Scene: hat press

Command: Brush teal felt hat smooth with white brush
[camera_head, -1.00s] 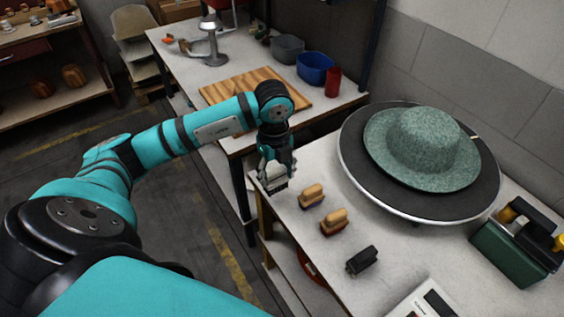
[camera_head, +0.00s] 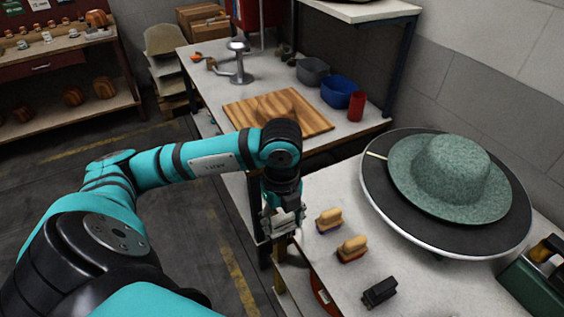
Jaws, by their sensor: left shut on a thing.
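The teal felt hat (camera_head: 450,168) sits brim down on a round dark turntable (camera_head: 386,203) at the right of the table. A short pale strip (camera_head: 376,155) shows at the left side of the brim. My left gripper (camera_head: 283,222) points down at the table's left edge, well to the left of the hat and apart from it. It is shut on a white brush (camera_head: 286,216), mostly hidden between the fingers. My right gripper is out of view.
Two wood-handled brushes (camera_head: 330,219) (camera_head: 351,247) and a black one (camera_head: 380,291) lie between my left gripper and the turntable. A green box (camera_head: 535,290) stands at the right. The back table (camera_head: 215,85) holds a wooden board (camera_head: 270,112), tubs and a red cup (camera_head: 356,106).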

